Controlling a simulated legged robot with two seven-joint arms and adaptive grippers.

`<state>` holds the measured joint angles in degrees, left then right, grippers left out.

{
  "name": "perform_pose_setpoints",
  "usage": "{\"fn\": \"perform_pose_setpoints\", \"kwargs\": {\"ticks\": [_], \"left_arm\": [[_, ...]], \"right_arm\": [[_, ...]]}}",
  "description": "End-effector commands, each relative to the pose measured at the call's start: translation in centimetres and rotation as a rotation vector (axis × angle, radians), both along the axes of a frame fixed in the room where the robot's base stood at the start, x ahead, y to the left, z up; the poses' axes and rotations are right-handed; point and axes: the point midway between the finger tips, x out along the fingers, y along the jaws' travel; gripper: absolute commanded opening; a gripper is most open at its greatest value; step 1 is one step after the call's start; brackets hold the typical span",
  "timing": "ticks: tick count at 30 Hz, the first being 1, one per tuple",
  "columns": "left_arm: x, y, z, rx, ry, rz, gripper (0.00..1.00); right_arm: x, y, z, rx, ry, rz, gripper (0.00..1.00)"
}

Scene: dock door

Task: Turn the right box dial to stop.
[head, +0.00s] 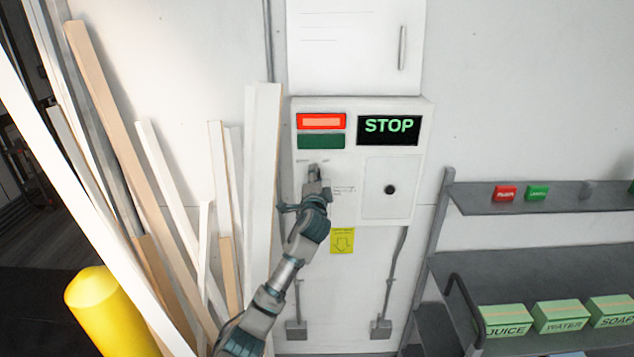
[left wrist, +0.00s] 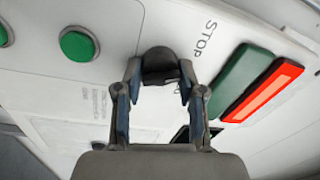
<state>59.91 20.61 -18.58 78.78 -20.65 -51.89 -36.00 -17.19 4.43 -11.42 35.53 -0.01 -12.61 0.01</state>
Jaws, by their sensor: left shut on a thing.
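The control box (head: 351,208) is a white panel on the wall. Its display (head: 388,130) reads STOP in green letters. A red lamp (head: 321,121) is lit at its top left, above a dark green lamp (head: 321,142). My left gripper (head: 314,187) reaches the lower left of the panel and hides most of the dial in the head view. In the left wrist view, the black dial (left wrist: 158,64) sits between the fingers of my left gripper (left wrist: 158,85), which is shut on it. A STOP label (left wrist: 205,38) is printed close to the dial. My right gripper is out of view.
White and tan boards (head: 262,170) lean on the wall left of the box, close to my left arm. A yellow post (head: 105,310) stands at lower left. A grey shelf (head: 560,262) with labelled boxes is at right. Green round buttons (left wrist: 78,44) show in the left wrist view.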

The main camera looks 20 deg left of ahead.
Motion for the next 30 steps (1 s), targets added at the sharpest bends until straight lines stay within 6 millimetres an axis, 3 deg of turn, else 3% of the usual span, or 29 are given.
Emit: {"fn": "perform_pose_setpoints", "kwargs": {"ticks": [12,30], "left_arm": [[0.14,0.00,-0.73,-0.197,-0.082,0.003,0.04],[0.27,-0.04,-1.10,-0.236,-0.092,0.004,0.04]], "right_arm": [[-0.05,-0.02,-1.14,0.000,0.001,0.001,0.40],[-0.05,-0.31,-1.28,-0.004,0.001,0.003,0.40]]}}
